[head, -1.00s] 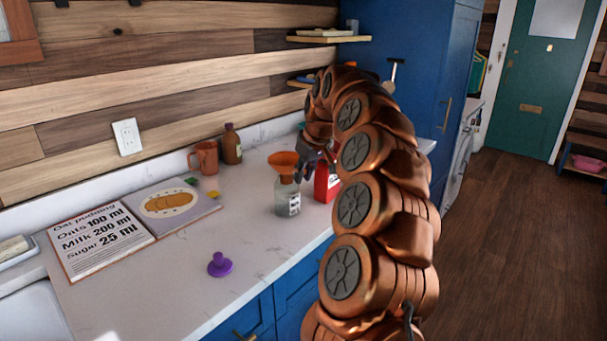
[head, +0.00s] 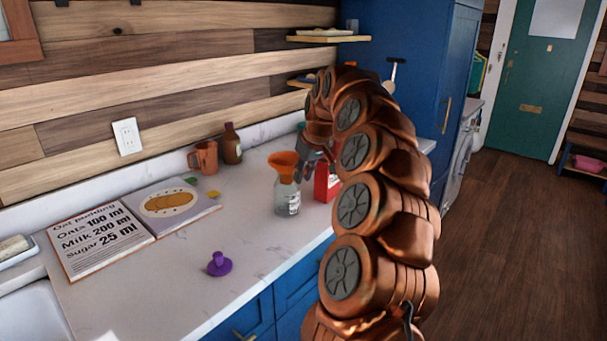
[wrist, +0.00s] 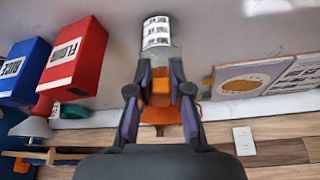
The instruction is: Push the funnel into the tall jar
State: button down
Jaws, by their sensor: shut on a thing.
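The orange funnel (head: 284,160) sits at the mouth of the clear tall jar (head: 287,197), which stands on the counter with a white label. The funnel's wide cone is above the rim; how deep its spout goes is hard to tell. My gripper (head: 305,171) comes from the right and is shut on the funnel. In the wrist view my gripper (wrist: 160,92) has its two fingers on either side of the orange funnel (wrist: 157,114), with the labelled jar (wrist: 158,45) just beyond the fingertips.
A red flour box (head: 326,181) stands close right of the jar, and a blue rice box (wrist: 22,70) shows beside it in the wrist view. A mug (head: 205,157), brown bottle (head: 232,144), open book (head: 130,225) and purple knobbed object (head: 219,264) are on the counter (head: 150,290). The front counter is mostly clear.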

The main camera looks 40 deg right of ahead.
jog(key=c, duration=1)
grip_release()
jog(key=o, duration=0.5)
jog(key=shift+r+p, duration=1.95)
jog(key=shift+r, duration=1.55)
